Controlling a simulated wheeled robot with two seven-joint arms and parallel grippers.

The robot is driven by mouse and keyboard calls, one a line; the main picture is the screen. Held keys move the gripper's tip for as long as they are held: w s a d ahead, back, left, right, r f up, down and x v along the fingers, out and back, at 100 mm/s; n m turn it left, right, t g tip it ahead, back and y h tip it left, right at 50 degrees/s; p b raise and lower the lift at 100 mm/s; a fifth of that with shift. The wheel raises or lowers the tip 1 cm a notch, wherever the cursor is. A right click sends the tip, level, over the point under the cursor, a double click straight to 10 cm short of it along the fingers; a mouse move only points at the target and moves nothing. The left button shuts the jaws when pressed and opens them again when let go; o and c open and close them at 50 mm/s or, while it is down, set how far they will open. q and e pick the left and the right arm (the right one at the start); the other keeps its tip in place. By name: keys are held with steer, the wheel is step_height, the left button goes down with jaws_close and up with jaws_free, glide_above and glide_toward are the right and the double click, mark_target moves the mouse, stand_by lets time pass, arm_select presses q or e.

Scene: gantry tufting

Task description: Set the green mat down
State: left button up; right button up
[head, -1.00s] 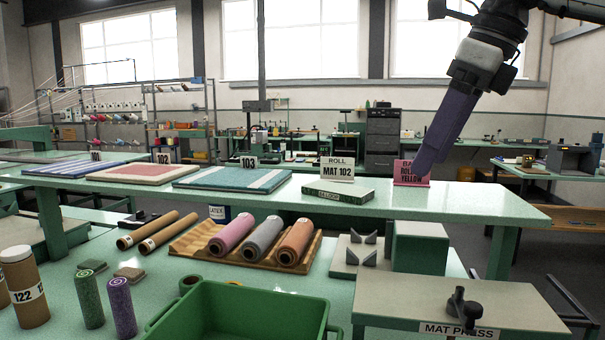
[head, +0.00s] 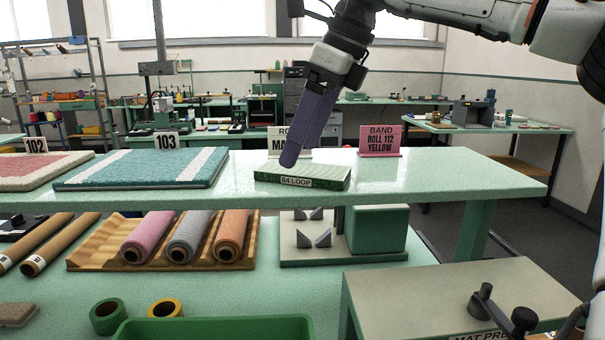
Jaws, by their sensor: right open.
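Seen side-on, the fingers hide one another; the gripper is open and holds nothing. I cannot tell whether the fingertips touch the slab. My left gripper is out of view.
A pink "Band Roll 112 Yellow" sign (head: 380,141) and a partly hidden white sign (head: 285,139) stand behind the slab. Rolls rest in a wooden cradle (head: 90,250) below. The shelf's right end is clear.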

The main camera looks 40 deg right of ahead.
mark_target(297, 168)
steer(key=x, duration=0.3)
steer(key=shift+w+f, duration=0.2)
steer(key=shift+f, duration=0.05)
steer(key=c, duration=1.3)
steer(key=shift+o, duration=0.2)
steer(key=shift+r, duration=0.1)
